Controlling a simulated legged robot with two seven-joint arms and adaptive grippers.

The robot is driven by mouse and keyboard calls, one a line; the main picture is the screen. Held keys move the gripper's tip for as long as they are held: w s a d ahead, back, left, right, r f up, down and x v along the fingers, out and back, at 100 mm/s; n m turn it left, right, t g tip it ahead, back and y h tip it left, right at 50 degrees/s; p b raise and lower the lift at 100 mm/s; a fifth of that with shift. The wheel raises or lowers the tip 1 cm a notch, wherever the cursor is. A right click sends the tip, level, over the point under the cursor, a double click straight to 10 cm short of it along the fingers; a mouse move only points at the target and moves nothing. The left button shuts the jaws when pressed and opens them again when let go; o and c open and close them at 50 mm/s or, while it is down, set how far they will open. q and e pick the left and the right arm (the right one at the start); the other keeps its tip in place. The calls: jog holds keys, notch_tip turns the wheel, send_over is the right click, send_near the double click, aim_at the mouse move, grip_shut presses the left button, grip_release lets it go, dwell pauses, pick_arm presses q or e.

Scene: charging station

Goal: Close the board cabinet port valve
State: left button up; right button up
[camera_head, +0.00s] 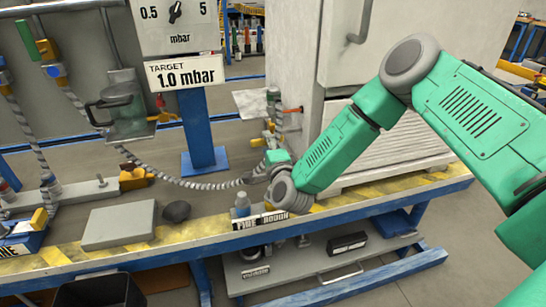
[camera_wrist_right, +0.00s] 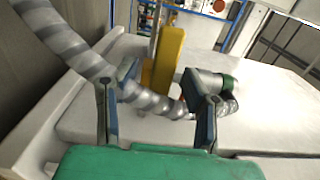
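The white board cabinet (camera_head: 335,70) stands right of centre in the head view. Small yellow fittings (camera_head: 268,138) and an orange-red lever (camera_head: 292,110) sit low at its left side, by a ribbed grey hose (camera_head: 279,115). My right gripper (camera_head: 274,145) is close to these fittings, largely hidden by its own wrist. In the right wrist view its fingers (camera_wrist_right: 158,107) are spread. A yellow upright part (camera_wrist_right: 165,60) and the ribbed hose (camera_wrist_right: 148,100) show between and beyond them; contact is unclear. I cannot tell the valve's position. My left gripper is not in view.
A yellow-edged blue bench (camera_head: 370,193) runs along the front. A grey box (camera_head: 120,224), a dark lump (camera_head: 177,211) and a long hose (camera_head: 200,184) lie left of my arm. A blue post (camera_head: 203,130) carries the "TARGET 1.0 mbar" sign (camera_head: 185,72).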

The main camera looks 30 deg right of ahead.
jog(key=v, duration=1)
jog(key=shift+s, duration=0.2)
jog(key=shift+f, duration=0.1)
jog(key=shift+a, duration=0.1)
jog(key=s+a+f+n+g+y+p, duration=0.3)
jog(key=s+a+f+n+g+y, duration=0.45)
jog(key=s+f+n, duration=0.55)
jog(key=s+d+f+n+g+h, duration=0.1)
jog(key=s+n+g, duration=0.1)
jog(key=s, duration=0.4)
jog(key=s+d+f+n+g+h, duration=0.1)
jog(key=s+d+n+g, duration=0.1)
jog(key=s, duration=0.5)
jog(key=s+d+f+n+g+h+p, duration=0.1)
jog(key=s+d+n+g, duration=0.1)
jog(key=s+n+g, duration=0.2)
jog(key=s+g, duration=0.1)
jog(key=s, duration=0.2)
jog(key=shift+s, duration=0.25)
